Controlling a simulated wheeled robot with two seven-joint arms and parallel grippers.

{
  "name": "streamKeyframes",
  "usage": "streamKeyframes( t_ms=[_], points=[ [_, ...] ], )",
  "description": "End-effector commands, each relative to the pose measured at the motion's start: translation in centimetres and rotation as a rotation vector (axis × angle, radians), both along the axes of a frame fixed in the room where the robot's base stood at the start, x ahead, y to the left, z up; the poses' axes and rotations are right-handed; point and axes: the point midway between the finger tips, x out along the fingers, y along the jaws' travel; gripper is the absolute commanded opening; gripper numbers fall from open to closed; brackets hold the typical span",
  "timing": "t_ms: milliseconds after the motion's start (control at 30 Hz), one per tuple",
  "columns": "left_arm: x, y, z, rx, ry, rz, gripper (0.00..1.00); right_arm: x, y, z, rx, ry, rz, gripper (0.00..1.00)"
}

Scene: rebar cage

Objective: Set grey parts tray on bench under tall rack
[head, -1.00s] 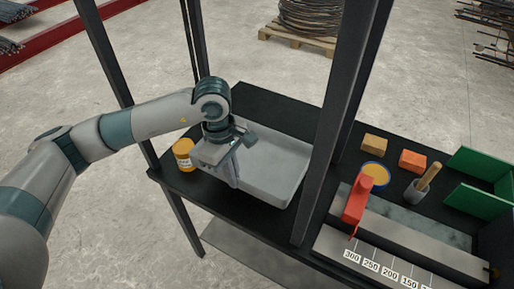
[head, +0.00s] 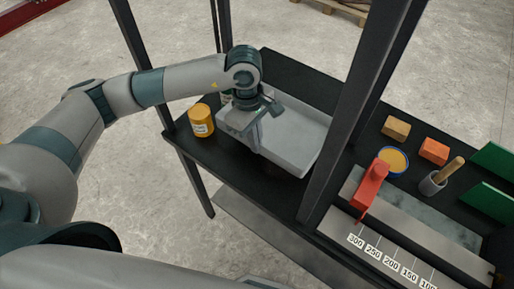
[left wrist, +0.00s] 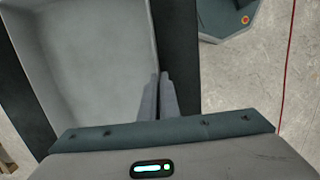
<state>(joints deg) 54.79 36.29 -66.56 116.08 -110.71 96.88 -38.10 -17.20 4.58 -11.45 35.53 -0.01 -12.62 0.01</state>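The grey parts tray (head: 301,137) is a shallow open box on the black bench (head: 220,154), between the dark posts of the tall rack (head: 352,110). It looks empty and seems to rest on the bench top. My left gripper (head: 257,137) reaches down at the tray's left wall. In the left wrist view the two fingers (left wrist: 157,98) are close together on the tray's side wall (left wrist: 153,35), with the tray floor to their left. The wrist hides part of the tray's left end in the head view. My right gripper is not seen.
A yellow jar (head: 201,120) stands left of the tray.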

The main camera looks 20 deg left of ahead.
Motion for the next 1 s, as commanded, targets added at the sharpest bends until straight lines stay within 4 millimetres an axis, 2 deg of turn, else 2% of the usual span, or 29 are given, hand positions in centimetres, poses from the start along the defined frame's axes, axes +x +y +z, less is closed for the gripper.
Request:
streamKeyframes(
  t_ms=[33, 233, 667, 1000],
  points=[
    [0.0, 0.0, -0.5, 0.001, 0.003, 0.003, 0.0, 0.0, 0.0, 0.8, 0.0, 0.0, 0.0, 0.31],
    [0.0, 0.0, -3.1, -0.001, 0.001, 0.002, 0.0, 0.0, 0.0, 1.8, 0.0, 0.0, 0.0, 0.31],
    [0.0, 0.0, -3.9, -0.001, 0.0, 0.001, 0.0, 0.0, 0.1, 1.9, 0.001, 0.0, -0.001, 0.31],
    [0.0, 0.0, -7.1, -0.001, 0.0, 0.001, 0.0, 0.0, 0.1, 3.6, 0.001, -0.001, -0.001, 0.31]
  ],
)
